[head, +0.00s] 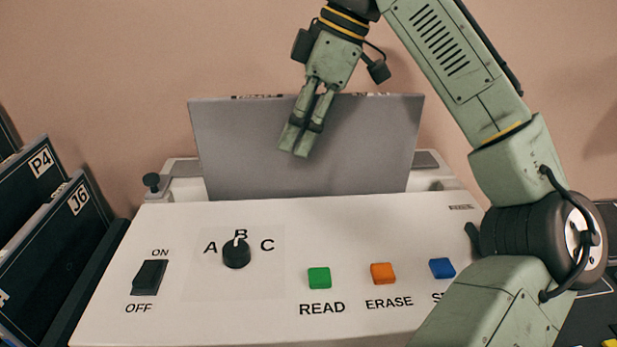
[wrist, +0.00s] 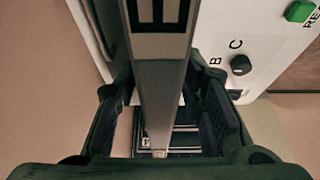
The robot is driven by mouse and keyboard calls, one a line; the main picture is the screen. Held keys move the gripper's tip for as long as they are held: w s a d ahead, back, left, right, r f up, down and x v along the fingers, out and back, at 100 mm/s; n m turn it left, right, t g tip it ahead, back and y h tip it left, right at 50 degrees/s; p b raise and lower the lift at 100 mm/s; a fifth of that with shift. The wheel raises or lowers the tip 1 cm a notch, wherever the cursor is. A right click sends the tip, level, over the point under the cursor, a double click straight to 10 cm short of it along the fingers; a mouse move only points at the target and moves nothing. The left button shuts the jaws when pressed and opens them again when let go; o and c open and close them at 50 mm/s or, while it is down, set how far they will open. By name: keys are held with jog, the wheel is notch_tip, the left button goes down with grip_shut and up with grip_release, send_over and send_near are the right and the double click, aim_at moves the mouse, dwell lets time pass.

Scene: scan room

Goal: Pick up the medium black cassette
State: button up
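Black cassettes stand in a row at the left of the head view. One is labelled P4 (head: 22,190) and one J6 (head: 65,235); I cannot tell which is the medium one. A flat grey cassette-like plate (head: 240,150) stands upright in the white machine. In the wrist view, the plate's narrow grey edge (wrist: 160,85), with a black-and-white label, runs between my fingers (wrist: 162,105). The fingers are apart, with small gaps beside the edge.
The white machine (head: 210,320) fills the centre, with an on/off switch (head: 149,277), an A-B-C knob (head: 236,253) and green, orange and blue buttons. The wall is close behind.

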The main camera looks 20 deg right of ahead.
jog(key=shift+c, duration=0.5)
grip_shut()
jog(key=shift+r, duration=0.1)
dwell(0.4)
